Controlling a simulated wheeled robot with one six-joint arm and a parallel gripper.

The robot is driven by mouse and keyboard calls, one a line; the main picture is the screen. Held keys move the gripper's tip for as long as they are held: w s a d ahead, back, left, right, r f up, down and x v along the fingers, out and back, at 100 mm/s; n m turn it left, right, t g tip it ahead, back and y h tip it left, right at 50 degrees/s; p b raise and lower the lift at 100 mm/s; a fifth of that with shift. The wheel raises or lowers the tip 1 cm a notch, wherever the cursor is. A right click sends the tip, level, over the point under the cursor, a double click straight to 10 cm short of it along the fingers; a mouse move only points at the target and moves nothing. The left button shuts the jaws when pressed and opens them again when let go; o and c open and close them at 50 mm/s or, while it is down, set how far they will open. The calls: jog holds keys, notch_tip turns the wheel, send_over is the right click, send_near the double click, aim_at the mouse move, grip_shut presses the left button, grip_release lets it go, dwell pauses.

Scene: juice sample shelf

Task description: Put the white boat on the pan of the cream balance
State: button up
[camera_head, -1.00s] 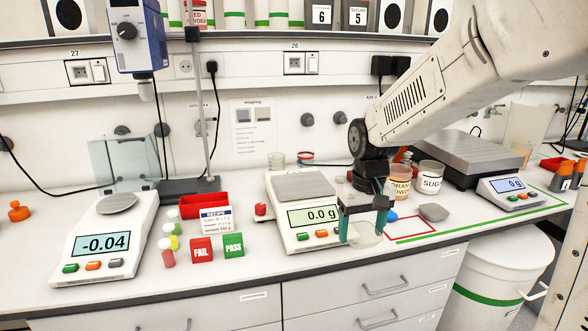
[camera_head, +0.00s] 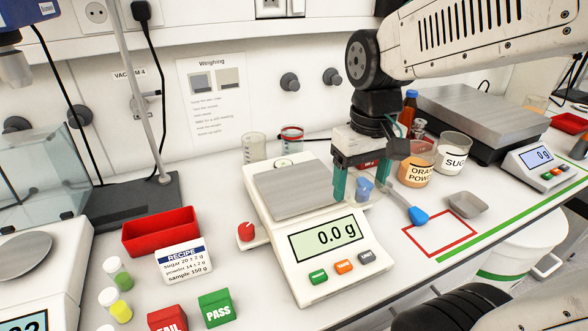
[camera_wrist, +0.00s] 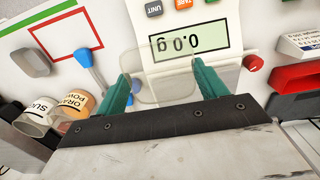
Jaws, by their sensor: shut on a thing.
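The white boat (camera_wrist: 160,88) is a pale, see-through dish. My gripper (camera_wrist: 160,82) is shut on it, with a teal finger at each side. In the head view my gripper (camera_head: 361,188) is at the right edge of the cream balance (camera_head: 290,262). The boat (camera_head: 373,197) shows faintly between the fingers there, beside the pan and apart from it. The balance's square steel pan (camera_head: 295,192) is bare, and its display reads 0.0 g. How high the boat is above the bench is hard to tell.
A blue-ended scoop (camera_head: 417,215), a red outlined square (camera_head: 432,238) and a grey boat (camera_head: 467,204) lie right of the balance. Orange powder (camera_head: 416,172) and sugar (camera_head: 453,155) jars stand behind. A red knob (camera_head: 246,231) and red tray (camera_head: 160,232) are at left.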

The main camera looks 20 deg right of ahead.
send_over(300, 183)
jog(key=shift+f, duration=2.45)
jog(key=shift+f, duration=0.1)
jog(key=shift+f, duration=0.15)
jog(key=o, duration=1)
jog(key=shift+c, duration=0.2)
